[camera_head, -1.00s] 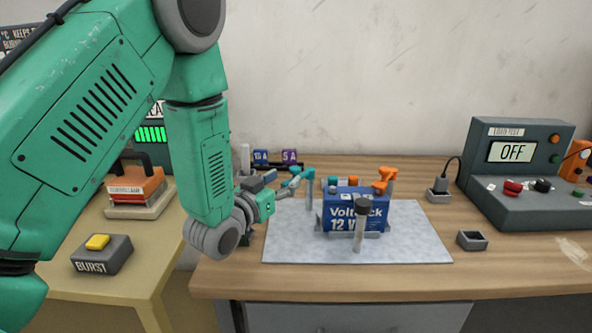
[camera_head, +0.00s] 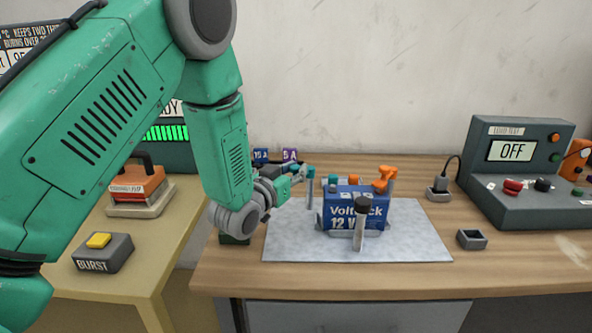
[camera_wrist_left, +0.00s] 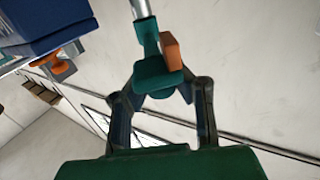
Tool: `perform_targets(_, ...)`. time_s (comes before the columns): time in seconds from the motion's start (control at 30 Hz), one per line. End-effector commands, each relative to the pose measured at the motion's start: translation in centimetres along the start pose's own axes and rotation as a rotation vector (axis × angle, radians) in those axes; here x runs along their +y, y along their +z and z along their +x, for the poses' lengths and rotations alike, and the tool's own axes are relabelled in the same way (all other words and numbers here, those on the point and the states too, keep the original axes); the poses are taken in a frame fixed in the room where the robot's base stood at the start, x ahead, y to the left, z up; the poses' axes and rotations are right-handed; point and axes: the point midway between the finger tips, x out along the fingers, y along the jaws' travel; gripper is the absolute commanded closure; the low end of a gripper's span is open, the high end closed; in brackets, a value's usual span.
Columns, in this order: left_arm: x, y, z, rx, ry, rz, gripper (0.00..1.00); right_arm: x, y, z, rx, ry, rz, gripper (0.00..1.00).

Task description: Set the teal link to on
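The teal link (camera_head: 309,172) sits at the top of a slim grey post on the pale mat, left of the blue battery (camera_head: 357,209). In the left wrist view the teal link (camera_wrist_left: 152,72) shows between my fingertips, with an orange block against its right side. My left gripper (camera_head: 297,178) reaches it from the left. Its two dark fingers (camera_wrist_left: 160,92) stand apart on either side of the teal part; whether they touch it is unclear. An orange link (camera_head: 384,178) stands at the battery's right end. My right gripper is not in view.
A dark-capped post (camera_head: 361,225) stands in front of the battery. A tester reading OFF (camera_head: 513,151) is at the right, with a small open box (camera_head: 472,240) before it. A yellow BURST button (camera_head: 99,240) is on the left table.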

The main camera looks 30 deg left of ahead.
Motion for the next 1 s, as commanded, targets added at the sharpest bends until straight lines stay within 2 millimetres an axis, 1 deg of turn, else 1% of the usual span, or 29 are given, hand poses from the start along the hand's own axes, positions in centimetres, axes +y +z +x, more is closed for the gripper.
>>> perform_targets(0.17, 0.1, 0.0, 0.0, 0.0, -0.021, -0.001, 1.0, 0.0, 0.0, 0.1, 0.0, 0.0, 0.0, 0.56)
perform_targets(0.37, 0.7, 0.0, -0.1, 0.0, -0.106, 0.0, 1.0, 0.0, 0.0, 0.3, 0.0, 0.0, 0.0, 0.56)
perform_targets(0.73, 2.6, 0.0, 0.2, 0.001, -0.401, 0.0, 1.0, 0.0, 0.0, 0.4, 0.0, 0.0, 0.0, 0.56)
perform_targets(1.0, 3.3, 0.0, 0.5, 0.0, -0.608, 0.0, 1.0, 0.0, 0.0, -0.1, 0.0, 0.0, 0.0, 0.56)
